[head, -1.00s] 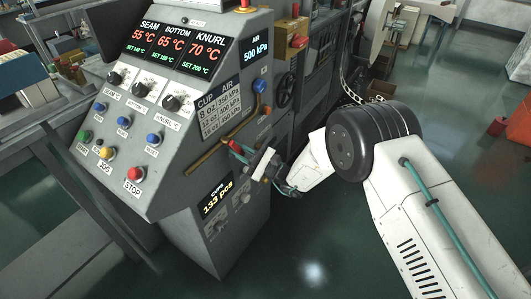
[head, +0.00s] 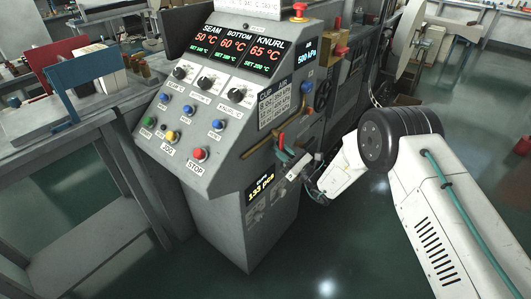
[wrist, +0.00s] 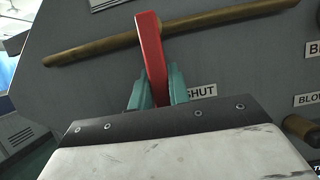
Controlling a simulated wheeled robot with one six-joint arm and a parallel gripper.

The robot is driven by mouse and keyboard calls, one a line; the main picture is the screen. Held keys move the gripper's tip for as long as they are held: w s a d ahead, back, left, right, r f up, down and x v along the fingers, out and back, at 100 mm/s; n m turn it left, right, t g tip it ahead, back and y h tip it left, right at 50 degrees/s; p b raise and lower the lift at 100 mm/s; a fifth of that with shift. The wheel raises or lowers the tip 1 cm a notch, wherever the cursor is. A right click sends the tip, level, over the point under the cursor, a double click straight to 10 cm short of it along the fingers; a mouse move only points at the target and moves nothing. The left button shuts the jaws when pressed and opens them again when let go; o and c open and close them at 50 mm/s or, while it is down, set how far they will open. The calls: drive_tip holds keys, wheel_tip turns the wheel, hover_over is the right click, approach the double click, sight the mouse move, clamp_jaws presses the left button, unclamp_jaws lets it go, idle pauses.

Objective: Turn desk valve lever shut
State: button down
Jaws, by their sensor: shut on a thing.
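The red valve lever (wrist: 151,50) stands nearly upright in the wrist view, its upper part crossing in front of a brass pipe (wrist: 95,48). My gripper (wrist: 158,90) is shut on the lever, with one teal finger on each side. A label reading SHUT (wrist: 203,91) shows just right of the fingers, partly hidden by the right one. The valve body is hidden behind my gripper. In the head view the lever (head: 281,141) is a small red piece on the right side of the grey control desk (head: 205,178), with my gripper (head: 286,156) at it.
The desk carries knobs, coloured buttons and a red STOP button (head: 199,153) left of the lever. A handwheel (head: 323,94) and machinery stand behind. A second brass fitting (wrist: 300,128) sits at the right in the wrist view. Floor in front is clear.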

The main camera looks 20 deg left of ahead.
drive_tip(key=shift+s, duration=0.15)
drive_tip(key=c, duration=1.3)
unclamp_jaws()
drive_tip(key=shift+d, duration=0.1)
drive_tip(key=shift+d+f, duration=0.1)
drive_tip(key=shift+d, duration=0.05)
drive_tip(key=v, duration=0.7)
drive_tip(key=shift+s+d, duration=0.1)
drive_tip(key=shift+d, duration=0.15)
drive_tip(key=shift+f, duration=0.1)
